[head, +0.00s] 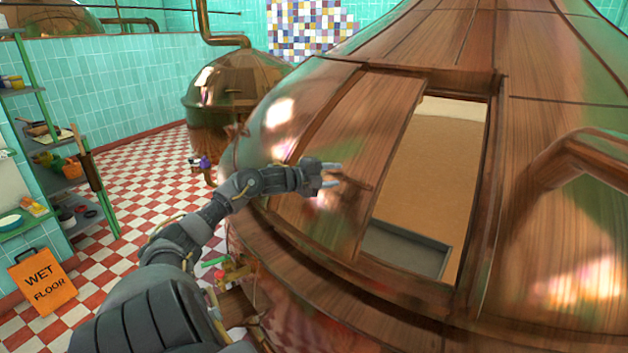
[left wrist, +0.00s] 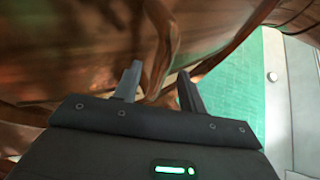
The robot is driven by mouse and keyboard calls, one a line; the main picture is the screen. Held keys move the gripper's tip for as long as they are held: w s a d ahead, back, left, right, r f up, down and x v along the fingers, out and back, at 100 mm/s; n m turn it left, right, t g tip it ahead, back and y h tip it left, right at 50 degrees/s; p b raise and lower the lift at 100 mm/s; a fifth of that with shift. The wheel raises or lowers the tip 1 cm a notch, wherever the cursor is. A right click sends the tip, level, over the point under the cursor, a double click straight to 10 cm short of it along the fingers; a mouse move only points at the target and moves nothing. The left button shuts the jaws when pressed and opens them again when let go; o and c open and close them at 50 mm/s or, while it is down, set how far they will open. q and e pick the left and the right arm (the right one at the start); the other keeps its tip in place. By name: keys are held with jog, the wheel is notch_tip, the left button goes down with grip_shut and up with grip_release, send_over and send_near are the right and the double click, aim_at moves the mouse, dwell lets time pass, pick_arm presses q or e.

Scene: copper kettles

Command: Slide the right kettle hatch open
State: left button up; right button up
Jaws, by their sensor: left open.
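The large copper kettle (head: 270,145) fills the right of the head view. Its wood-grained copper hatch (head: 385,105) sits to the left of a wide opening (head: 432,165), through which a tan interior and a grey ledge show. A curved copper handle (head: 352,183) stands on the hatch's left part. My left gripper (head: 331,175) is open, at the left end of this handle. In the left wrist view my left gripper (left wrist: 158,82) has its fingers apart, with the handle (left wrist: 163,45) running between or just past the tips; contact cannot be told. My right gripper is out of view.
A curved copper rail (head: 575,150) rises on the kettle's right. A smaller copper kettle (head: 235,85) stands behind. At left are a shelf rack (head: 60,150) and an orange wet-floor sign (head: 43,282). Checkered floor (head: 150,180) lies open between.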

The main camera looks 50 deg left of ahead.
pick_arm(q)
jog(key=s+a+r+b, duration=0.1)
jog(key=s, duration=0.6)
jog(key=shift+s, duration=0.4)
jog(key=shift+a, duration=0.1)
